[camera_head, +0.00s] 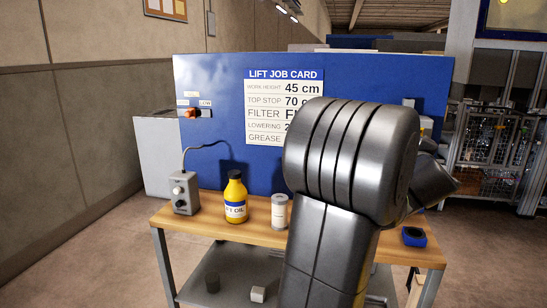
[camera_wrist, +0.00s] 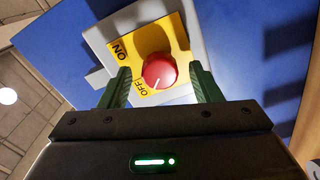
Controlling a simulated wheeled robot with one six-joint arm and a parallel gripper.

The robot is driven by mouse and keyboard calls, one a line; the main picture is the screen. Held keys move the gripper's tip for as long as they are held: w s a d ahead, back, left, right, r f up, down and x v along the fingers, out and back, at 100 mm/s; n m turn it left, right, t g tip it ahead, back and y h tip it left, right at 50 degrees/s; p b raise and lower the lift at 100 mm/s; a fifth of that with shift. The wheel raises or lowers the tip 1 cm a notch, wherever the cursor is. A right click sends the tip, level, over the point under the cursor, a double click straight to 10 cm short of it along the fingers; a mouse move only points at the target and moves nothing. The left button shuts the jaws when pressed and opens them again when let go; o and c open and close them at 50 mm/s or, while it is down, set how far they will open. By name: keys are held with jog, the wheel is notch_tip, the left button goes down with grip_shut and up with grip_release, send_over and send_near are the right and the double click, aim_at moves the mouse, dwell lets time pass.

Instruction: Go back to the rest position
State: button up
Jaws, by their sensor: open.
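In the wrist view my gripper (camera_wrist: 160,75) is open. Its two green fingers stand on either side of a red rotary knob (camera_wrist: 159,70), with nothing visibly clamped between them. I cannot tell whether the fingers touch it. The knob sits on a yellow plate (camera_wrist: 178,38) marked ON and OFF, on a light grey housing against a blue panel. The white mark on the knob points toward OFF. In the head view my dark arm fills the centre right, and my gripper is hidden.
A wooden bench (camera_head: 183,221) carries a grey control box (camera_head: 184,193), a yellow bottle (camera_head: 235,197), a pale canister (camera_head: 279,211) and a blue item (camera_head: 414,237). A blue panel (camera_head: 222,84) with a job card (camera_head: 266,103) stands behind. Open floor lies at the left.

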jog(key=shift+s, duration=0.1)
jog(key=p+v, duration=0.1)
jog(key=v, duration=1.2)
jog(key=w+d+m+p, duration=0.3)
jog(key=w+m+p, duration=0.9)
jog(key=m+p, duration=0.5)
jog(key=p, duration=0.5)
jog(key=shift+w+r+p, duration=0.25)
jog(key=shift+w+p, duration=0.15)
jog(key=shift+f+m+p, duration=0.15)
jog(key=shift+m+p, duration=0.25)
jog(key=shift+p, duration=0.05)
